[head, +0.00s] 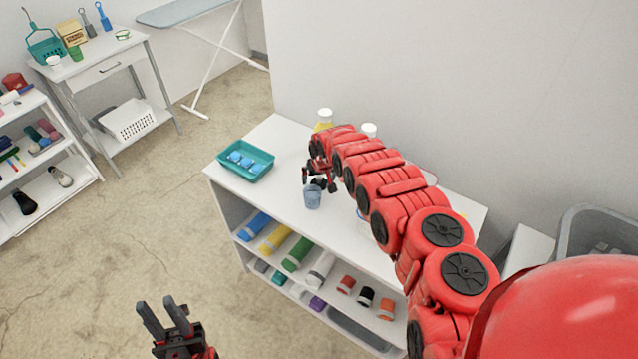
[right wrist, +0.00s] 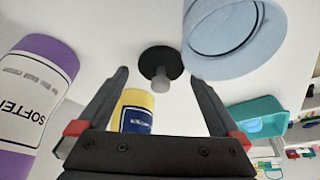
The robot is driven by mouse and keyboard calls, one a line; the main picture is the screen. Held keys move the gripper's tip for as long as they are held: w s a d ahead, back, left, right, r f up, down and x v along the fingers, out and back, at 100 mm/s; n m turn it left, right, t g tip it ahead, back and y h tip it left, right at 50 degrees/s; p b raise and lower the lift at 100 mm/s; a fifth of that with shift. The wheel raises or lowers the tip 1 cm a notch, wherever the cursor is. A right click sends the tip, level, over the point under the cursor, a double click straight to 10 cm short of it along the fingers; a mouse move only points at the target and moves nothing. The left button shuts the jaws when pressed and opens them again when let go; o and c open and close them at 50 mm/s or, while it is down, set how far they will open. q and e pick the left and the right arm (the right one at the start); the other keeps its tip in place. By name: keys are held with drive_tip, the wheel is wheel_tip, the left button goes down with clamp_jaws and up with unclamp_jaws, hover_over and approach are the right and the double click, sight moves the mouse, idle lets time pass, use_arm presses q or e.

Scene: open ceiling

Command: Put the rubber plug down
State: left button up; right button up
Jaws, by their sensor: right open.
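The rubber plug (right wrist: 154,58) is a black disc with a grey stem. In the right wrist view it lies on the white shelf top (head: 270,139), with its stem toward the gap between my right fingertips. My right gripper (right wrist: 156,76) is open, with a finger on either side of the stem and clear space beside it. In the head view my right gripper (head: 319,181) is low over the shelf top, and the plug there is small and partly hidden by the fingers. My left gripper (head: 163,318) is open and empty, above the floor.
A blue cup (head: 312,198) stands close beside the plug; it is also in the right wrist view (right wrist: 225,38). A teal tray (head: 245,160) with blue items sits at the left end. A yellow bottle (head: 323,121) and a purple softener bottle (right wrist: 30,95) stand nearby.

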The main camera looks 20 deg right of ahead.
drive_tip(key=c, duration=1.5)
drive_tip(key=shift+r, duration=0.1)
